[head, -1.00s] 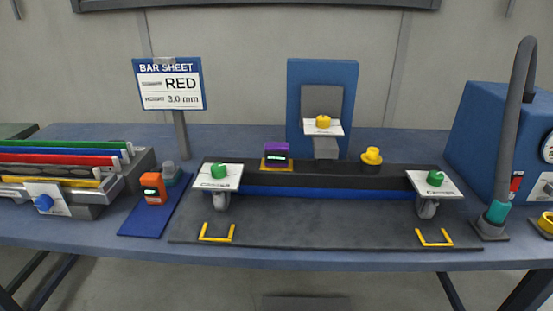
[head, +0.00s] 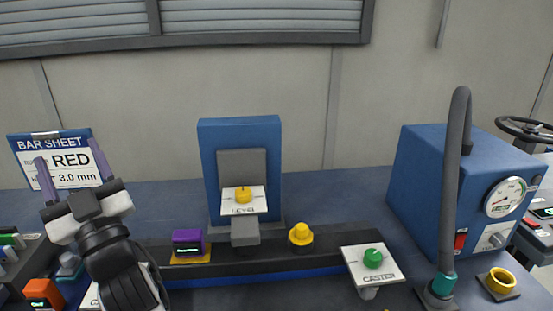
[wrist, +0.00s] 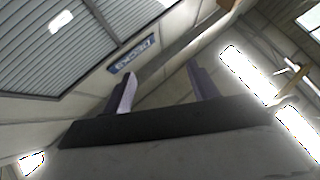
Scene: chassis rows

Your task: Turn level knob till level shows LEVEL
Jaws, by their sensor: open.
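The yellow level knob (head: 243,194) sits on a white plate marked LEVEL (head: 243,208), in front of a blue upright block (head: 240,150) at the back of the table. A purple level display (head: 188,242) on a yellow base stands left of it on the dark bar; its reading is too small to make out. My gripper (head: 75,172) is raised at the left, in front of the bar sheet sign, open and empty, well apart from the knob. In the wrist view, the open fingers (wrist: 162,92) point toward the wall and ceiling lights.
A yellow round knob (head: 301,235) stands on the bar. A green knob (head: 373,258) sits on the CASTER plate at right. A grey hose (head: 453,180) rises before a blue gauge box (head: 420,190). An orange device (head: 42,293) is at lower left.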

